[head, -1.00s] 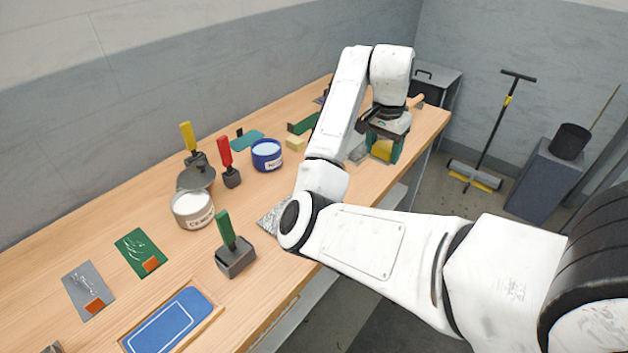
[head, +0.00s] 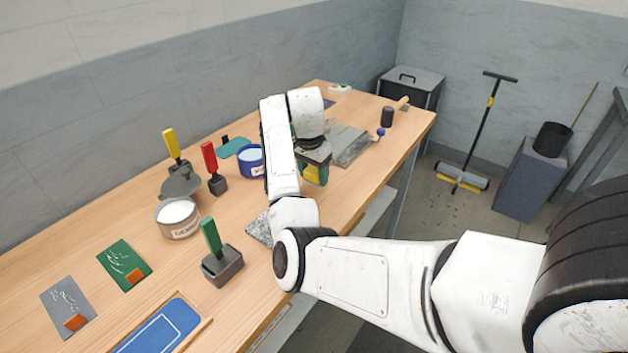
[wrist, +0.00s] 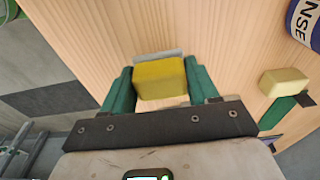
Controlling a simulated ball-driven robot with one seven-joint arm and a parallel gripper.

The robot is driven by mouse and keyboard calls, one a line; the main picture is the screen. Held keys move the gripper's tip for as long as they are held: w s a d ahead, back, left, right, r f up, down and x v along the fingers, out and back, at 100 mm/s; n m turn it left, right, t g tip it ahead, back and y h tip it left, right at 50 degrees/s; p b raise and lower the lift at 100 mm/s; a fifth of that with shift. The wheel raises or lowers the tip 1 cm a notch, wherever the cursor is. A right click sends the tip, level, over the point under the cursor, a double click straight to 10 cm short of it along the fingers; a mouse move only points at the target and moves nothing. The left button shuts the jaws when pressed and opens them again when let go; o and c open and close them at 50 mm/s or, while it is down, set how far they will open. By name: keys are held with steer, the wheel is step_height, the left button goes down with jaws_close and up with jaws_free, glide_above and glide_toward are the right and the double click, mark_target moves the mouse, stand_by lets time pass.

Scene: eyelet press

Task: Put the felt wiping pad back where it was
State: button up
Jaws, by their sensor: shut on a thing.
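My gripper (head: 315,177) is shut on a yellow block with a thin grey layer, seemingly the felt wiping pad (wrist: 160,78). The pad sits between the two green fingers in the wrist view, over bare wood. In the head view, a yellow part of the pad (head: 311,174) shows between the fingers, beyond the forearm. I cannot tell the gap between the pad and the bench (head: 345,195). No marked place for the pad is clear in these views.
A blue rinse tin (head: 250,161) stands left of the gripper. A pale yellow block (wrist: 284,82) lies near it. A grey plate (head: 350,145) lies behind. A grey tin (head: 178,218), a green-handled tool (head: 222,262) and a blue tray (head: 160,328) are nearer. Bare wood lies right of the gripper.

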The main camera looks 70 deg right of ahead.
mark_target(314, 181)
steer(key=shift+f, duration=1.35)
steer(key=shift+s+f, duration=0.1)
steer(key=shift+f, duration=0.05)
steer(key=o, duration=1)
steer(key=r, duration=0.4)
steer(key=a+r, duration=0.1)
steer(key=r, duration=0.7)
steer(key=shift+w+a+r, duration=0.15)
steer(key=shift+w+a, duration=0.05)
steer(key=shift+a, duration=0.05)
